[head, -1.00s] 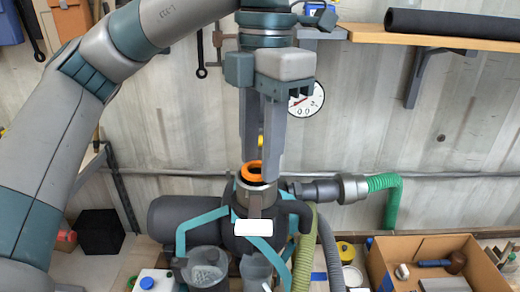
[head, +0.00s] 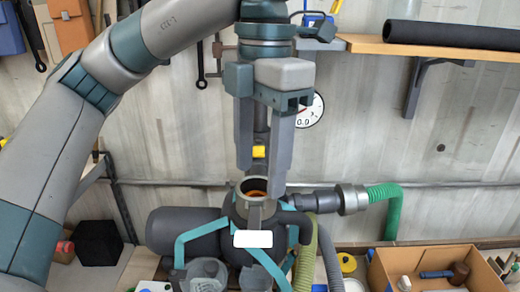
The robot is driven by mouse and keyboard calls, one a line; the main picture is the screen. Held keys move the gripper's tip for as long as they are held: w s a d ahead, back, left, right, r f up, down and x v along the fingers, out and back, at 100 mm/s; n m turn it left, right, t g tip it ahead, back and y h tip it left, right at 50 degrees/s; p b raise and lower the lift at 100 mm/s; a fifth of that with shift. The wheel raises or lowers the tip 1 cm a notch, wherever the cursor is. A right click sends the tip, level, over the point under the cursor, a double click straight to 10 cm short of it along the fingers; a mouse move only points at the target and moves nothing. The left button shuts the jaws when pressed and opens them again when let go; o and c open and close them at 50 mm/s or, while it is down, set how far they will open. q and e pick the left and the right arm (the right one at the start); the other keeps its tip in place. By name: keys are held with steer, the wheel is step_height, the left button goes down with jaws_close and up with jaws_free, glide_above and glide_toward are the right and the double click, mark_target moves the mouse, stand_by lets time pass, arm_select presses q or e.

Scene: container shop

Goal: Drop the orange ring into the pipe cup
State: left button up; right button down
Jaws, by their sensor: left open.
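The orange ring (head: 257,194) lies inside the pipe cup (head: 245,187), the grey round collar on top of the dark pump body. Only part of the ring shows, below the cup's rim. My left gripper (head: 261,182) points down just above the cup, with its two fingers apart and nothing between them. The finger on the right overlaps the cup's far right rim in the picture, and I cannot tell if it touches. My right gripper is not in view.
A green hose (head: 392,205) runs from the pipe on the right. A cardboard box (head: 385,265) with tools stands at the lower right. A wooden shelf (head: 400,47) with a black tube (head: 450,34) is at the upper right. A black box (head: 98,243) sits at the lower left.

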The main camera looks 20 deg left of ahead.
arm_select(q)
steer(key=shift+r, duration=0.1)
step_height(320, 180, up, 17)
steer(key=shift+w+d, duration=0.3)
stand_by(0.8)
stand_by(0.8)
